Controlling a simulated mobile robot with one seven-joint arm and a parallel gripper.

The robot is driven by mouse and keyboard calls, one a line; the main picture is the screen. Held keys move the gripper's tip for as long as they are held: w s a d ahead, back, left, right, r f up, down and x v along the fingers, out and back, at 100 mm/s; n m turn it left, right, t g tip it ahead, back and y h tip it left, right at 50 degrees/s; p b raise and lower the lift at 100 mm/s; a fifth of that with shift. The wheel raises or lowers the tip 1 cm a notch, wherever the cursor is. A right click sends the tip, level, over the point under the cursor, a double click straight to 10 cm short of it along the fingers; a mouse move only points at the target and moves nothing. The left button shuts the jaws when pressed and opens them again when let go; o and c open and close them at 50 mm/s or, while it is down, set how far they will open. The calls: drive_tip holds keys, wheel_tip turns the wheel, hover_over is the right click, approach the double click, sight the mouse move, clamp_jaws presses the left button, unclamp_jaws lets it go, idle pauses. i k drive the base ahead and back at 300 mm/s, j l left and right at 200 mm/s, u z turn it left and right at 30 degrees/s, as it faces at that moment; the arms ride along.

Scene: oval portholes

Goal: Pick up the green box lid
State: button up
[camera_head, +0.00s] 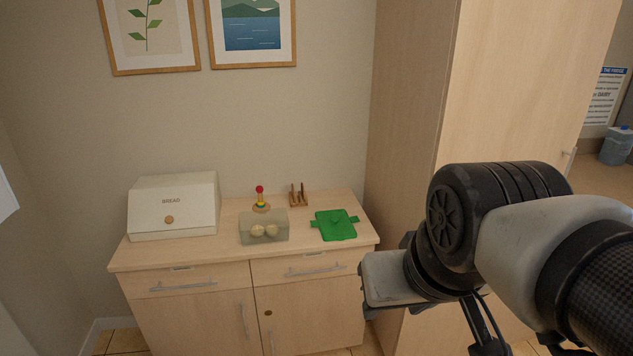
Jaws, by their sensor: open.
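The green box lid (334,229) lies flat on the light wood cabinet top, near its right front corner. My gripper (485,338) is partly in view at the lower right, below my wrist. It is open, well apart from the lid and to the right of the cabinet; its fingertips are not clearly seen.
A greyish see-through box (250,238) with two round pale things stands left of the lid. Behind are a colourful stacking toy (260,198) and a small wooden rack (298,198). A cream bread bin (172,208) stands left. A tall wooden cupboard (410,120) rises at the cabinet's right.

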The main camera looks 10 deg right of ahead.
sight(335, 224)
drive_tip(key=i+j, duration=0.1)
drive_tip(key=i, duration=0.45)
drive_tip(key=i+j+z, duration=0.15)
drive_tip(key=i, duration=0.45)
drive_tip(key=i+j, duration=0.1)
drive_tip(key=i, duration=0.45)
drive_tip(key=z, duration=0.05)
